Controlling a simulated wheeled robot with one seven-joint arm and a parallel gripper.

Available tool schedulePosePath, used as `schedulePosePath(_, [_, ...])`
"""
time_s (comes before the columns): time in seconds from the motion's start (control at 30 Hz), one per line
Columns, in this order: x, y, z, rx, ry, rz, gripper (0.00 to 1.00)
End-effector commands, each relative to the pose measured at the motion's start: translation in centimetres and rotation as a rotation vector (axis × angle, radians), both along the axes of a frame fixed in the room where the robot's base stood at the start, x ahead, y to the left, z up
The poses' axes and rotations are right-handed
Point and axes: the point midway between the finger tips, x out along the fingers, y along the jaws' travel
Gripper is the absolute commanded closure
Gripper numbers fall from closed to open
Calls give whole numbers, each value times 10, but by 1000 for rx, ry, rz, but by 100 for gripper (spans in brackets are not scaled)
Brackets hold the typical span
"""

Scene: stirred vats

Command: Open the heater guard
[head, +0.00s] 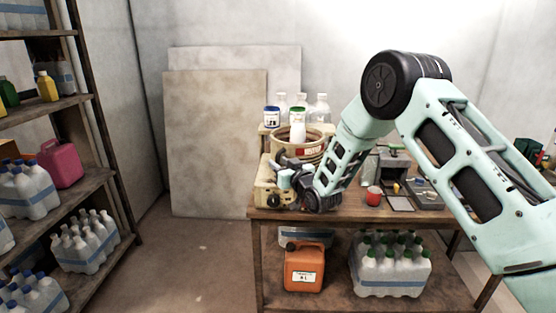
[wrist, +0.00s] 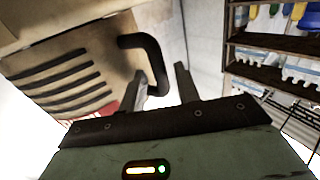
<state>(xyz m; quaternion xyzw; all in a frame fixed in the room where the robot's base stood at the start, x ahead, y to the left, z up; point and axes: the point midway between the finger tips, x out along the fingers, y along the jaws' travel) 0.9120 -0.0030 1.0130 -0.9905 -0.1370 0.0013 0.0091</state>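A beige slotted housing, apparently the heater guard (wrist: 60,75), fills the left of the wrist view. A dark curved handle (wrist: 148,47) stands out from its right side. My gripper (wrist: 162,82) has its two fingers apart, and the lower end of the handle shows between them. I cannot tell whether the fingers touch it. In the head view a beige heater unit (head: 267,190) with a dark knob sits at the table's left front. My gripper (head: 288,178) is at its upper right, and the arm hides much of it.
The wooden table (head: 380,215) also holds a vat with a red label (head: 315,150), white bottles (head: 320,108), a red cup (head: 374,195) and a grey device. An orange can (head: 304,268) stands on the lower shelf. A bottle rack (head: 95,185) stands left, with clear floor between.

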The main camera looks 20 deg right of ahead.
Motion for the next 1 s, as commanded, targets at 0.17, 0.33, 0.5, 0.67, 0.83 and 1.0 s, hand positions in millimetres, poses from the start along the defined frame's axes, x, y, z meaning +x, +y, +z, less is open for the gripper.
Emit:
schedulePosePath(0.17, [13, 4, 0, 0, 0, 0, 68])
schedulePosePath(0.33, [15, 4, 0, 0, -1, 0, 68])
schedulePosePath(0.5, [15, 4, 0, 0, 0, 0, 71])
schedulePosePath(0.67, [15, 4, 0, 0, 0, 0, 100])
schedulePosePath(0.83, [14, 4, 0, 0, 0, 3, 100])
schedulePosePath(1.0, [8, 1, -2, 1, 2, 35, 100])
